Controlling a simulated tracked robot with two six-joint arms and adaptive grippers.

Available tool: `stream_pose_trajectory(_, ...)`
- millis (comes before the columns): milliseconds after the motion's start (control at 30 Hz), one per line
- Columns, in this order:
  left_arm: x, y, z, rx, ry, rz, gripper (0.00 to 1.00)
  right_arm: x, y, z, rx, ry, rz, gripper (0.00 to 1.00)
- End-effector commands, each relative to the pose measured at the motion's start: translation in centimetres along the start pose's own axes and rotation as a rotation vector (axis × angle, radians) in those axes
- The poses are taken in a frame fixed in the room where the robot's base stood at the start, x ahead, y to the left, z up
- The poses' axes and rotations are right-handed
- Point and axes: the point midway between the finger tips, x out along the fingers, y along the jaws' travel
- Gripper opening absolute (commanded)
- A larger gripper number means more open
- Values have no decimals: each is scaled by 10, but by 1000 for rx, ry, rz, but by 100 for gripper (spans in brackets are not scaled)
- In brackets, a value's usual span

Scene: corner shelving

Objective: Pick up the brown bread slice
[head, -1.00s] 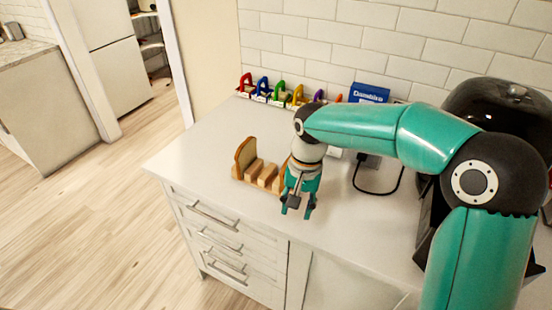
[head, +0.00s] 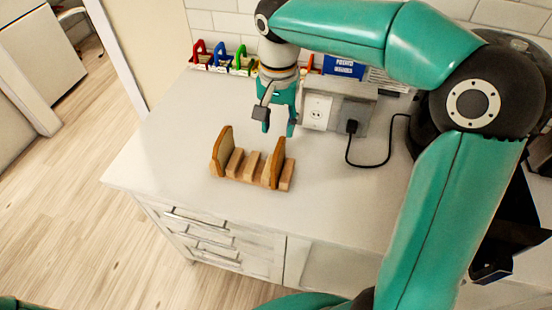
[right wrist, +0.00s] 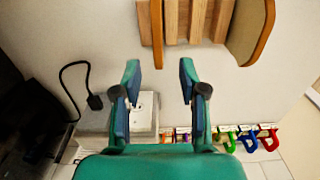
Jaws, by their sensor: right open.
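A wooden rack (head: 252,168) stands on the white counter and holds two brown bread slices upright. One bread slice (head: 222,151) is in its left end and the other bread slice (head: 275,163) is near its right end. In the right wrist view the rack (right wrist: 196,22) is at the top edge, with one slice edge-on (right wrist: 157,36) and the other (right wrist: 252,30) at the right. My right gripper (head: 279,124) is open and empty, pointing down above and behind the rack's right part. Its parted fingers (right wrist: 159,72) show the slice beyond them, apart from it. My left gripper is out of view.
A wall socket (head: 317,111) and a black plug with cable (head: 352,128) are right of my gripper. Several coloured holders (head: 220,58) and a blue box (head: 343,67) line the wall. The counter (head: 165,150) left of the rack is clear.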

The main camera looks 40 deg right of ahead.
Motion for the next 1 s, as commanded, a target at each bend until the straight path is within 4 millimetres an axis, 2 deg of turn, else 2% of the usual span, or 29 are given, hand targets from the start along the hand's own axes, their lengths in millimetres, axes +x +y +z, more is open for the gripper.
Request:
stream_pose_trajectory(100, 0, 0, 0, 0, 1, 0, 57, 27, -2, 1, -6, -3, 4, 42)
stream_pose_trajectory(233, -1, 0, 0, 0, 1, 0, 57, 47, -3, 1, -9, -1, 3, 42)
stream_pose_trajectory(567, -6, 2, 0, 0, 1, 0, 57, 70, -2, 1, -10, -2, 2, 42)
stream_pose_trajectory(800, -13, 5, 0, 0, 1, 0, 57, 104, 0, 0, -12, -2, 3, 42)
stream_pose_trajectory(1000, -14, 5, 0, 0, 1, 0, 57, 112, 0, -1, -12, 1, -1, 42)
